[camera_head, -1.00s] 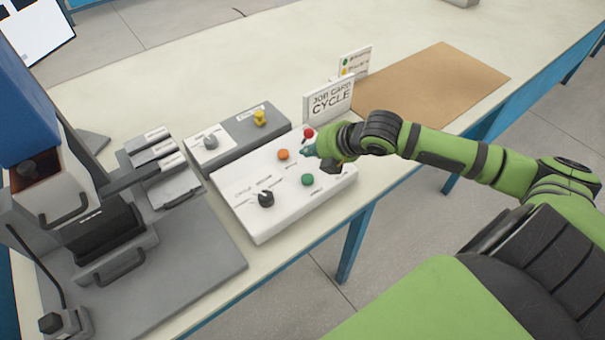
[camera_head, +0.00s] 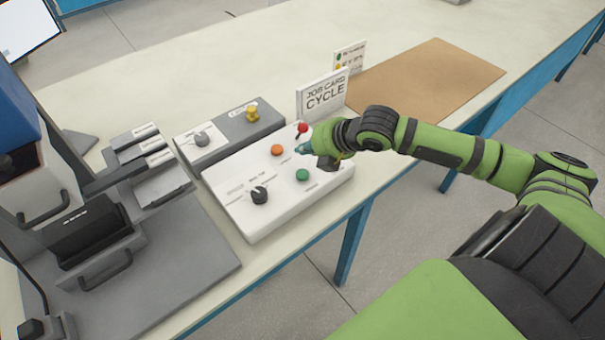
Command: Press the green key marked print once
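A green round key (camera_head: 303,175) sits on the white, sloped control panel (camera_head: 238,205), near its front right edge. The lettering by the keys is too small to read, so I cannot confirm the word print. My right gripper (camera_head: 304,148) points left over the right part of the panel, just behind the green key in the picture. Its teal tip lies between the green key and the red key (camera_head: 303,128). I cannot tell whether it touches the panel, or whether its fingers are open or shut. My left gripper is not in view.
An orange key (camera_head: 277,150) and a black rotary knob (camera_head: 259,195) share the panel. Behind stand a grey box with a yellow knob (camera_head: 252,113) and a JOB CARD CYCLE sign (camera_head: 323,95). A grey machine with a drawer (camera_head: 108,272) is at left. A brown mat (camera_head: 430,82) lies clear.

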